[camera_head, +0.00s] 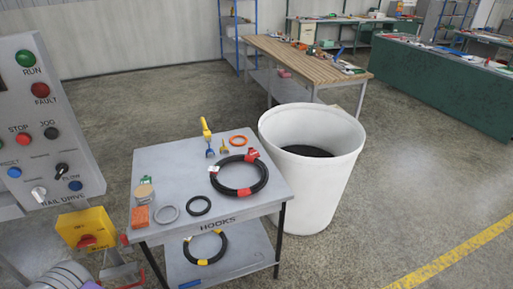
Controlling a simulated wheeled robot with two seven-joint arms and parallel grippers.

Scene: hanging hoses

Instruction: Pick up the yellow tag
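I cannot tell for sure which thing is the yellow tag. A small yellow-brown piece (224,147) lies on the grey table marked HOOKS (190,158), beside a tool with a yellow handle and blue end (206,131). On the table's lower shelf (252,252), a black hose coil (223,246) carries yellow bands, one at its front (203,262). A larger black hose coil (241,191) with red bands lies on the tabletop. Neither of my grippers is in view.
A grey ring (166,214), black ring (199,205), orange ring (238,141) and orange block (140,216) share the tabletop. A white bin (318,180) stands close at its right. A control panel (35,120) and yellow box (88,222) stand left. Floor is open at right.

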